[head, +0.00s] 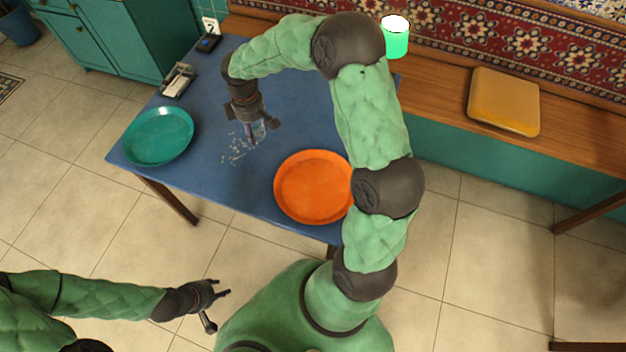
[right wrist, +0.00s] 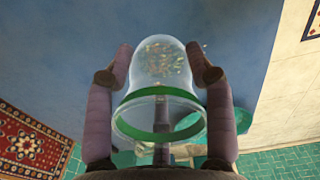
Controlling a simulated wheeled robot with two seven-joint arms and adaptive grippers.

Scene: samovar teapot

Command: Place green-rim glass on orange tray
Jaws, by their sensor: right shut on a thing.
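The green-rim glass (right wrist: 160,100) is clear, with a green band around its wide mouth. In the right wrist view it sits between both fingers of my right gripper (right wrist: 160,76), mouth toward the palm and narrower end away. In the head view my right gripper (head: 256,125) is over the blue table, shut on the glass (head: 258,132), which is mostly hidden by the fingers. I cannot tell whether the glass touches the table. The round orange tray (head: 313,187) is empty, to the right of and nearer than the glass. My left gripper (head: 216,308) is open and empty, off the table.
Small pale specks (head: 236,152) lie on the blue table (head: 205,110) beside the glass. A teal tray (head: 158,135) is at the left, with a small box (head: 178,80) and a dark object (head: 208,43) behind. A bench behind holds a yellow cushion (head: 503,100) and green cylinder (head: 395,43).

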